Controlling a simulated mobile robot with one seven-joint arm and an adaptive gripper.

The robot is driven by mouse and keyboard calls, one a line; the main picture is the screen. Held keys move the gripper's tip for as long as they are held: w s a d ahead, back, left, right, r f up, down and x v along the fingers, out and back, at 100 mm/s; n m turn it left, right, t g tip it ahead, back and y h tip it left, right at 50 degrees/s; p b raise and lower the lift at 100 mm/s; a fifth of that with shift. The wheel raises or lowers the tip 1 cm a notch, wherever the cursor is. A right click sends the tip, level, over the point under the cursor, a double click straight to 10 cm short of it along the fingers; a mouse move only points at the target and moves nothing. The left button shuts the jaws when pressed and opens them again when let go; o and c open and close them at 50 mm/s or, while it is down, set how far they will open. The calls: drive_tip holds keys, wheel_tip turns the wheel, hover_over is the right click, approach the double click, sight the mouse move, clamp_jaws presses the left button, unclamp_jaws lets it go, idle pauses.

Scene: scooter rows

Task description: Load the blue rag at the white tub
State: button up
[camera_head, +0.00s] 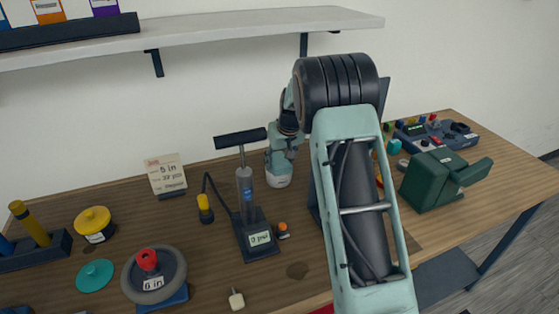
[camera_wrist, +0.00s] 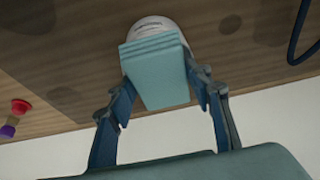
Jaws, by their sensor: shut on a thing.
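The blue rag (camera_wrist: 157,76) is a folded, pale blue block between the two fingers of my gripper (camera_wrist: 163,84) in the wrist view. My gripper is shut on it. The white tub (camera_wrist: 153,24) shows just beyond the rag's far end, partly hidden by it. In the head view the white tub (camera_head: 279,180) stands on the workbench behind the pump, and my gripper (camera_head: 282,152) is right above it. I cannot tell whether the rag touches the tub or is partly inside it.
A floor-type pump (camera_head: 245,195) with a gauge stands close to the tub's left front. A green machine (camera_head: 440,180) is on the right. A wheel (camera_head: 153,274), a yellow-lidded pot (camera_head: 94,222) and a sign card (camera_head: 167,174) are on the left. A shelf (camera_head: 220,30) overhangs the back.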

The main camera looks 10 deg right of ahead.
sight(279, 161)
drive_tip(key=shift+r+p, duration=1.8)
drive_tip(key=shift+r, duration=1.65)
drive_tip(key=shift+r, duration=0.1)
